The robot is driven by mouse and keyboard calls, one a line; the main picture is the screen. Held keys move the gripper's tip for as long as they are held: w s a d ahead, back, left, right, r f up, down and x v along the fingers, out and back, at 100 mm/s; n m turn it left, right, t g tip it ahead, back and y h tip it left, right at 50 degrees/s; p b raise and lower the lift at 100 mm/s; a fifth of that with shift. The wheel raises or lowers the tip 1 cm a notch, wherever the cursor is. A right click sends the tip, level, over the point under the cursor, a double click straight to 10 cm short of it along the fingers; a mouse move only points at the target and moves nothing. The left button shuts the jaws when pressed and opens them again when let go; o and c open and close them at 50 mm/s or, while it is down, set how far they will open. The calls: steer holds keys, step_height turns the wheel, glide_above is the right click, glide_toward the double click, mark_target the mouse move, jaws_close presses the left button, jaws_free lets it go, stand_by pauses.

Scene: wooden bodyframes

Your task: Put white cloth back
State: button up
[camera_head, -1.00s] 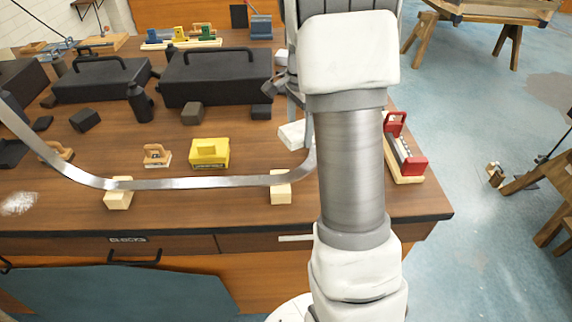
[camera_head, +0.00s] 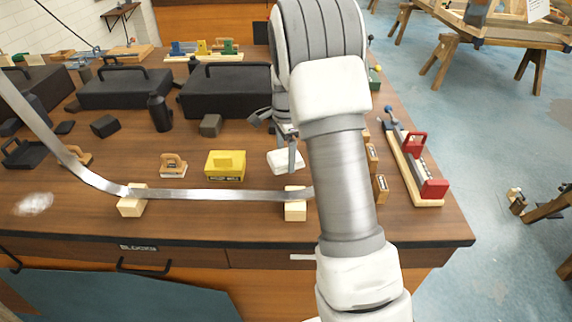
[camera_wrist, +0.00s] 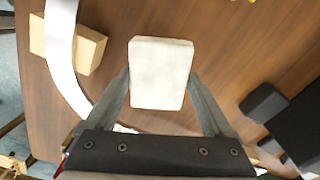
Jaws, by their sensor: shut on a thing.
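The white cloth, a flat pale rectangular pad (camera_head: 285,161), shows right of the yellow box and behind the right wooden block in the head view. In the wrist view the cloth (camera_wrist: 160,72) sits between the two fingertips of my gripper (camera_wrist: 159,80), which is shut on it. In the head view my gripper (camera_head: 280,138) is partly hidden by my arm, with one finger down at the cloth. The height of the cloth above the table is hard to tell.
A curved metal strip (camera_head: 215,194) rests across two wooden blocks (camera_head: 295,204) (camera_head: 132,203) near the front. A yellow box (camera_head: 226,165) lies left of the cloth. Black cases (camera_head: 225,95) stand behind. A red-ended clamp tool (camera_head: 412,165) lies at the right edge.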

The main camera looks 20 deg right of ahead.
mark_target(286, 165)
steer(key=shift+f, duration=1.8)
